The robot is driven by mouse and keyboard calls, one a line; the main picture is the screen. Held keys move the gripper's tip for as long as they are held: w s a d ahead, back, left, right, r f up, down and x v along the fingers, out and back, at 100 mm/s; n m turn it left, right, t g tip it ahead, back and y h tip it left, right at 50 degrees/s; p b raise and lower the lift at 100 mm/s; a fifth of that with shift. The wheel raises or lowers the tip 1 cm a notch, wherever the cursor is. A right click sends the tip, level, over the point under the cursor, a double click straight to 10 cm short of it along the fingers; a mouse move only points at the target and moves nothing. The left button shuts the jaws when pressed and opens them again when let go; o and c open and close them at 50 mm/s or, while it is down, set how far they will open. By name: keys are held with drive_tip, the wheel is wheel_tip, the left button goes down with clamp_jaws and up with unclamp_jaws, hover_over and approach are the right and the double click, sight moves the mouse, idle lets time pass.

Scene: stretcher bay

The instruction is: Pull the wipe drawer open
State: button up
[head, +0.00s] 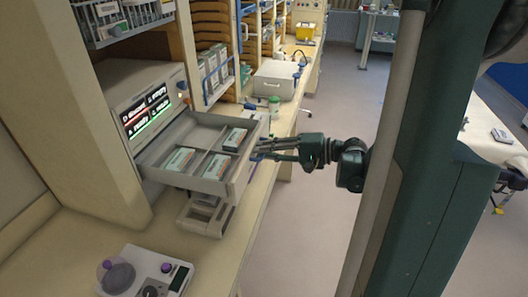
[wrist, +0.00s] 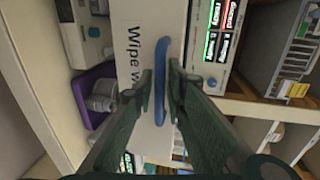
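The wipe drawer (head: 212,185) is pulled well out of the unit with the lit display (head: 148,108). Its compartments hold several white-and-green boxes, and some compartments are bare. In the wrist view the drawer front (wrist: 130,15) reads "Wipe w…", the rest covered, and carries a blue bar handle (wrist: 161,52). My gripper (head: 262,150) is at the drawer's front face. In the wrist view its fingers (wrist: 160,88) are closed in on both sides of the handle, which stands between them. The exact finger contact is hard to make out.
A grey open tray (head: 205,215) sits on the counter below the drawer. A white case (head: 275,82) and a green-capped jar (head: 274,104) are farther along. The floor right of the counter is clear.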

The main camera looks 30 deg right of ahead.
drive_tip(key=v, duration=1.2)
idle(0.3)
drive_tip(key=shift+a, duration=0.1)
idle(0.5)
drive_tip(key=a+n+g+h+p, duration=0.1)
drive_tip(key=a+g+h, duration=0.15)
drive_tip(key=a, duration=0.65)
drive_tip(key=s+a+n+g+h+b, duration=0.1)
drive_tip(key=s+a+n+h, duration=0.7)
drive_tip(key=s+a, duration=0.3)
drive_tip(key=shift+s+a+f, duration=0.35)
drive_tip(key=shift+a+f, duration=0.05)
drive_tip(key=shift+a, duration=1.8)
